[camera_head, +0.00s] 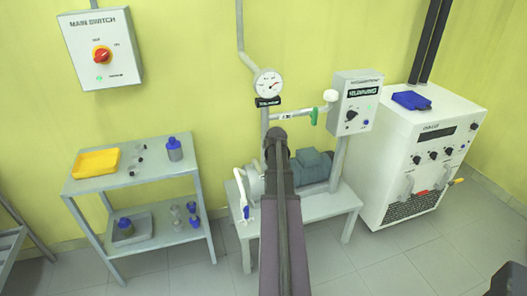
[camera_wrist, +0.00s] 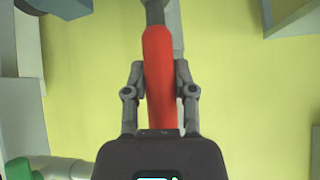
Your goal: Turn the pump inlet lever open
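A red lever handle (camera_wrist: 160,75) with a grey metal stem at its far end runs up the middle of the wrist view. My gripper (camera_wrist: 160,72) has one finger on each side of the handle, and both fingers appear to touch it. The near end of the handle reaches close to my gripper's palm. In the head view my arm covers the gripper and the red handle. The pump (camera_head: 312,166) sits on a grey bench (camera_head: 318,208), partly behind my arm.
A green lever (camera_head: 314,116) hangs from a white pipe beside the control box (camera_head: 355,100). A blue-tipped lever (camera_head: 246,212) is at the bench's left. A gauge (camera_head: 267,83) is above. A shelf (camera_head: 150,180) stands left, a white cabinet (camera_head: 420,150) right.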

